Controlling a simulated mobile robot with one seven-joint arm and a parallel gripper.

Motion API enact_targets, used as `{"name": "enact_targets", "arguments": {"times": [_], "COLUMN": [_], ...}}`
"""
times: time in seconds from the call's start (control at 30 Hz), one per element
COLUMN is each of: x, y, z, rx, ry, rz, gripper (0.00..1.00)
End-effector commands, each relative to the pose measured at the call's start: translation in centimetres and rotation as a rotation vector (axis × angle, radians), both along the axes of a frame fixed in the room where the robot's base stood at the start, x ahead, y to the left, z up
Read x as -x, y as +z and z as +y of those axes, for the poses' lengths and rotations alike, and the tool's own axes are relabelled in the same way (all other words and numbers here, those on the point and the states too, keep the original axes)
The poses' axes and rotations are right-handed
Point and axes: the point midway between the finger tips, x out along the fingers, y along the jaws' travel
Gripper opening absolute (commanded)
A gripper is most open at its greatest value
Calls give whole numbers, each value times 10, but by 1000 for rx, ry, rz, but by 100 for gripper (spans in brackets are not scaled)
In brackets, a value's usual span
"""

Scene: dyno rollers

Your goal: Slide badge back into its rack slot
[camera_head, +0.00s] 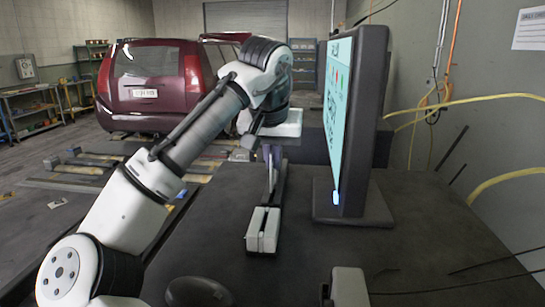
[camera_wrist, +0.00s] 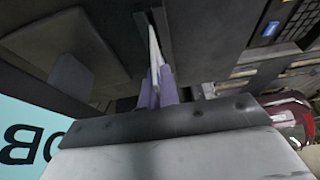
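The badge (camera_wrist: 154,48) shows in the wrist view as a thin white sheet seen nearly edge-on between my fingers. My gripper (camera_wrist: 157,86) has its purple fingers close together on the badge. In the head view my gripper (camera_head: 271,158) points down over the dark bench, left of the monitor. A low dark narrow holder, seemingly the rack (camera_head: 280,190), lies below it, with a pale slotted block (camera_head: 262,230) at its near end. In the wrist view the badge's far end overlaps the dark holder (camera_wrist: 165,25); I cannot tell whether it is in a slot.
A monitor (camera_head: 350,120) on a dark base (camera_head: 375,214) stands close to the right of my gripper. Yellow cables (camera_head: 465,100) hang along the right wall. The near bench top (camera_head: 330,255) is mostly clear. A maroon car (camera_head: 155,85) is far behind.

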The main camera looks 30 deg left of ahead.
Motion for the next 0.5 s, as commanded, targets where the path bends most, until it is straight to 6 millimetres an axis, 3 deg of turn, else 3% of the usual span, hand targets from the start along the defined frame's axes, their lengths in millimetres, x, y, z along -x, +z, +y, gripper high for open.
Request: {"name": "enact_targets", "arguments": {"times": [0.5], "x": [0], "y": [-11], "z": [0], "rx": [1], "ry": [0], "rz": [0], "gripper": [0]}}
